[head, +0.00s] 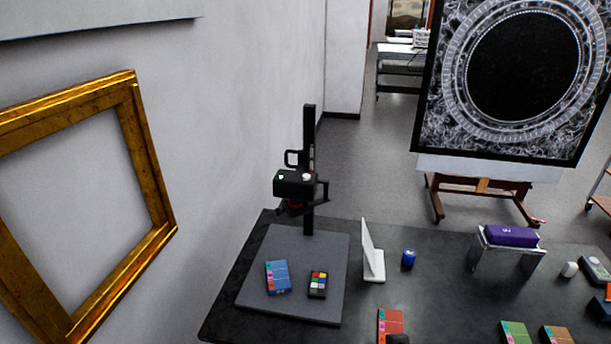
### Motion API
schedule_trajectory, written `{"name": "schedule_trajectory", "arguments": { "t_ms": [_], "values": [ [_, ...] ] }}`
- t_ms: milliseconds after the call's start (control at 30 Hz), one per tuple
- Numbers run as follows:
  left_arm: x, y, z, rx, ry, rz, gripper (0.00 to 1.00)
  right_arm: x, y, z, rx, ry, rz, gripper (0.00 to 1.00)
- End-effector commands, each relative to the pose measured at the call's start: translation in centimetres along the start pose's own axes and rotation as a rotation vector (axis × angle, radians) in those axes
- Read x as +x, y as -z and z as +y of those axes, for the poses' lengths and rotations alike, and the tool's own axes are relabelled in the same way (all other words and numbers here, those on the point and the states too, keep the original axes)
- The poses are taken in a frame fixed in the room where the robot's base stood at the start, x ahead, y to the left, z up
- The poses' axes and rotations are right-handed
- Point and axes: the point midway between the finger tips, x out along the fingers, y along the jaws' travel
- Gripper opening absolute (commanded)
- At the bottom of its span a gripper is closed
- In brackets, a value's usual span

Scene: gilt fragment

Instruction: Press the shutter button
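A black camera (293,186) is mounted on a black upright column (309,150) of a copy stand and faces down. On its top, a small white round knob or button (307,177) shows at the right and a small green spot (281,177) at the left. I cannot tell for sure which is the shutter button. Below the camera, the grey stand base (260,300) bears a blue card-like piece (278,276) and a small colour checker (318,284). Neither of my grippers can be made out in this view.
The dark table (450,290) also holds a white upright panel (371,255), a blue jar (409,258), a purple box on a metal stand (512,236) and several coloured blocks. A gilt frame (152,170) hangs on the left wall. An easel (482,190) stands behind.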

Motion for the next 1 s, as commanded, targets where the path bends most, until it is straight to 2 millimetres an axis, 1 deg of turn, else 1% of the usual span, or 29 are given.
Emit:
{"name": "schedule_trajectory", "arguments": {
  "t_ms": [200, 267, 300, 333, 367, 1000],
  "values": [
    [0.0, 0.0, 0.0, 0.0, 0.0, 0.0, 0.8, 0.0, 0.0, 0.0, 0.0, 0.0, 0.0, 0.4],
    [0.0, 0.0, 0.0, 0.0, 0.0, 0.0, 0.8, 0.0, 0.0, 0.0, 0.0, 0.0, 0.0, 0.24],
    [0.0, 0.0, 0.0, 0.0, 0.0, 0.0, 0.8, 0.0, 0.0, 0.0, 0.0, 0.0, 0.0, 0.14],
    [0.0, 0.0, 0.0, 0.0, 0.0, 0.0, 0.8, 0.0, 0.0, 0.0, 0.0, 0.0, 0.0, 0.06],
    [0.0, 0.0, 0.0, 0.0, 0.0, 0.0, 0.8, 0.0, 0.0, 0.0, 0.0, 0.0, 0.0, 0.0],
    [0.0, 0.0, 0.0, 0.0, 0.0, 0.0, 0.8, 0.0, 0.0, 0.0, 0.0, 0.0, 0.0, 0.0]
  ]
}}
